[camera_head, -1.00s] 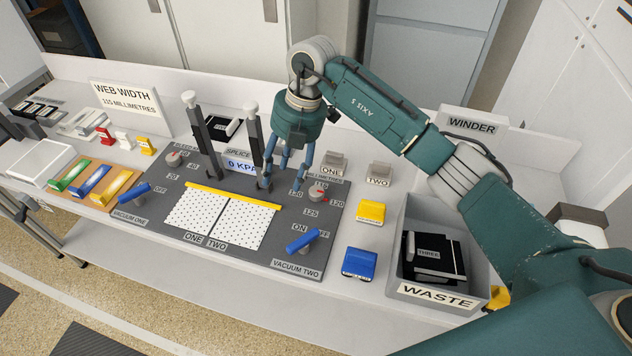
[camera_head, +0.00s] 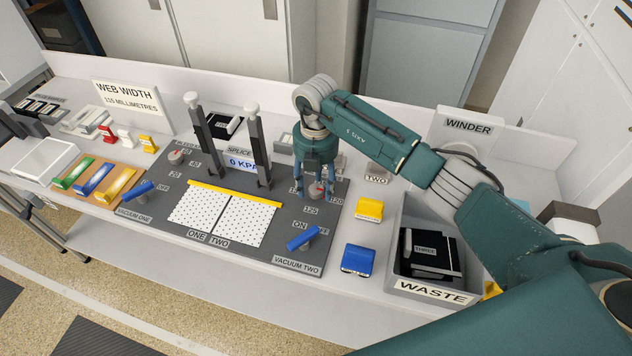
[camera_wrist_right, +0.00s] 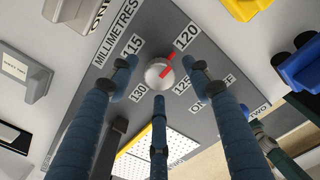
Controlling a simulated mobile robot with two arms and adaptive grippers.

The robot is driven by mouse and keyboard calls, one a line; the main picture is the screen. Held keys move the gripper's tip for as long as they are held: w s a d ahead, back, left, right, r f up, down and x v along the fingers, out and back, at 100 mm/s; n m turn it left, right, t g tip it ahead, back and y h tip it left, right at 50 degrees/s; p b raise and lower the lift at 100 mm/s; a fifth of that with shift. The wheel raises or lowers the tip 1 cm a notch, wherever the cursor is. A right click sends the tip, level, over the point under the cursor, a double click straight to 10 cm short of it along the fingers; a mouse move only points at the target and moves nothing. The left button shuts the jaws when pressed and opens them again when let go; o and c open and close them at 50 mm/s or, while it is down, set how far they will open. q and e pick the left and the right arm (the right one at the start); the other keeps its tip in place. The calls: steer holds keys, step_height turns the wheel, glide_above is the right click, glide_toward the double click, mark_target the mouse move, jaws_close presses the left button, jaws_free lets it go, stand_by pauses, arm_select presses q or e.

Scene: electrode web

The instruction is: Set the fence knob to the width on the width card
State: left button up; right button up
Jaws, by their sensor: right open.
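The width card (camera_head: 127,97) at the back left reads "WEB WIDTH 115 MILLIMETRES". The fence knob (camera_wrist_right: 158,74) is a round grey knob with a red pointer, on the right part of the dark panel (camera_head: 160,222). In the wrist view its pointer is toward the 120 label (camera_wrist_right: 187,36); the 115 label (camera_wrist_right: 132,46) is to its left. My right gripper (camera_wrist_right: 160,80) is open, pointing down, with its fingers spread around the knob. I cannot tell whether they touch it. In the head view the fingers partly hide the knob (camera_head: 317,191). My left gripper is not in view.
Two dark upright posts (camera_head: 259,145) stand left of my right gripper. A blue lever (camera_head: 302,238) is in front of the knob. Yellow (camera_head: 369,209) and blue (camera_head: 357,258) blocks lie to the right, beside the grey waste bin (camera_head: 398,272).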

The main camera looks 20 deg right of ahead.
steer(key=shift+f, duration=0.15)
steer(key=c, duration=1.2)
steer(key=shift+o, duration=0.2)
steer(key=n+b, duration=0.3)
steer(key=shift+w+d+f+n, duration=0.1)
steer(key=shift+n, duration=0.2)
steer(key=n+b, duration=0.4)
steer(key=n, duration=0.1)
steer(key=n+b, duration=0.3)
steer(key=n, duration=0.1)
steer(key=shift+n, duration=0.4)
steer(key=shift+n+b, duration=1.4)
steer(key=shift+n, duration=0.9)
steer(key=shift+r, duration=0.2)
